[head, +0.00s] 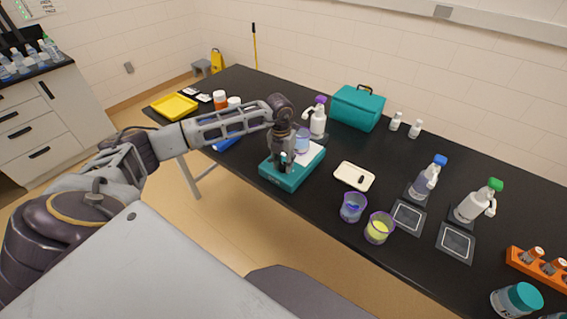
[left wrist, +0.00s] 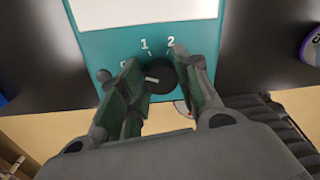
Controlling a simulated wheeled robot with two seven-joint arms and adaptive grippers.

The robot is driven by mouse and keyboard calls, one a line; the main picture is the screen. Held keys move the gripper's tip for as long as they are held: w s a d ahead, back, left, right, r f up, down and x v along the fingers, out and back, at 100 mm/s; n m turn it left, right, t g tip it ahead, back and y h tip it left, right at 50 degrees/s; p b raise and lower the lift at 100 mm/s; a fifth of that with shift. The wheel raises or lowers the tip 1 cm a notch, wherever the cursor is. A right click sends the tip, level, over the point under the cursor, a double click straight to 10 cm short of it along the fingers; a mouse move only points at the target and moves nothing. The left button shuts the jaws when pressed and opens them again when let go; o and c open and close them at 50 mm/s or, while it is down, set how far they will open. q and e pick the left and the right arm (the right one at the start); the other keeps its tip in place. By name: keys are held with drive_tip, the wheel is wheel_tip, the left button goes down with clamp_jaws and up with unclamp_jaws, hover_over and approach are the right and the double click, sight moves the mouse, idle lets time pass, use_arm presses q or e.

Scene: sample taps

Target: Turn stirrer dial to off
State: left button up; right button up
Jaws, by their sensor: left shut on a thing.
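The teal stirrer (head: 300,175) with a pale top plate stands on the black table, a clear beaker (head: 302,143) on or just behind it. My left gripper (head: 283,166) reaches down over its front left part. In the left wrist view the black dial (left wrist: 164,80) sits on the teal front panel, between the fingers of my left gripper (left wrist: 160,92), which is shut on it. The dial's white pointer faces left in that view. The marks 1 and 2 show above the dial; the mark at far left is partly hidden by a finger. My right gripper is not in view.
A white tray (head: 343,178) and two beakers, one blue (head: 353,208) and one yellow (head: 379,228), stand right of the stirrer. A purple-capped bottle (head: 318,122) and a teal case (head: 358,108) stand behind. A yellow tray (head: 174,107) lies at far left.

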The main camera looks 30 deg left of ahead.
sight(282, 163)
use_arm(q)
drive_tip(key=o, duration=1)
drive_tip(key=shift+r, duration=0.1)
wheel_tip(282, 163, up, 12)
drive_tip(key=shift+a, duration=0.4)
drive_tip(key=shift+d, duration=0.1)
idle(0.4)
